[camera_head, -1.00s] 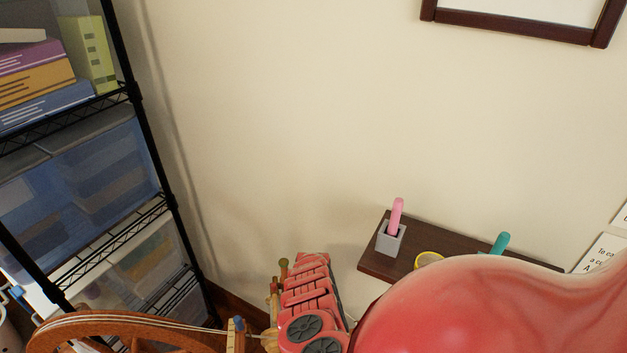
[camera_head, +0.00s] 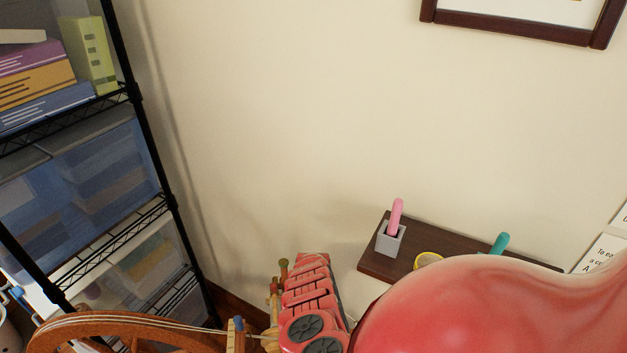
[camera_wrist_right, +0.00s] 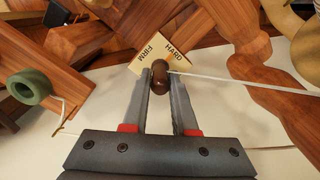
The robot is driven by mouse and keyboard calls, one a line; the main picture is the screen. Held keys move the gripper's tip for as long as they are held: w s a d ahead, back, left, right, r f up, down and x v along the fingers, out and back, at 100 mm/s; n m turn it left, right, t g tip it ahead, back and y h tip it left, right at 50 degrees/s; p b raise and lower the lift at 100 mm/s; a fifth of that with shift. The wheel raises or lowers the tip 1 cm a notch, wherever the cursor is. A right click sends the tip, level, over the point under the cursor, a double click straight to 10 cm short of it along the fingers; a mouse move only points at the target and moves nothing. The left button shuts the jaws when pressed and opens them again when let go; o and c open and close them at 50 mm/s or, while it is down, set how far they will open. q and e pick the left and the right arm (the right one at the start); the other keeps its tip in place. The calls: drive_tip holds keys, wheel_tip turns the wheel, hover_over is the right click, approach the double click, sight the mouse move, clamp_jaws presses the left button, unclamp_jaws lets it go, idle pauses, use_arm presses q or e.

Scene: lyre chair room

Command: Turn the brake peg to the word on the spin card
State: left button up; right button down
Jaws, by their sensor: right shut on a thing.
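In the right wrist view, the brake peg (camera_wrist_right: 160,83) is a dark brown rounded wooden knob. My right gripper (camera_wrist_right: 161,88) is shut on it, one grey finger on each side. Behind the knob is a pale plate (camera_wrist_right: 165,48) lettered FIRM on its left and HARD on its right. The knob's top lies near the gap between the two words. A pale cord runs right from beside the knob. In the head view, a white card (camera_head: 604,256) with partly cut-off text stands at the right edge; I cannot tell whether it is the spin card. My left gripper is not in view.
A wooden wheel (camera_head: 125,322) is at the lower left of the head view. A dark wall shelf (camera_head: 455,243) holds a grey cup (camera_head: 391,240) with a pink stick. A black wire rack (camera_head: 150,150) stands left. Wooden parts and a green ring (camera_wrist_right: 28,88) surround my right gripper.

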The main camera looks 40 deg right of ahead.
drive_tip(key=n+p, duration=0.1)
drive_tip(key=n, duration=0.3)
drive_tip(key=shift+n, duration=1.3)
drive_tip(key=shift+f+n, duration=0.1)
drive_tip(key=shift+n, duration=1)
drive_tip(key=shift+n+b, duration=0.35)
drive_tip(key=shift+n, duration=0.65)
drive_tip(key=c, duration=0.7)
unclamp_jaws()
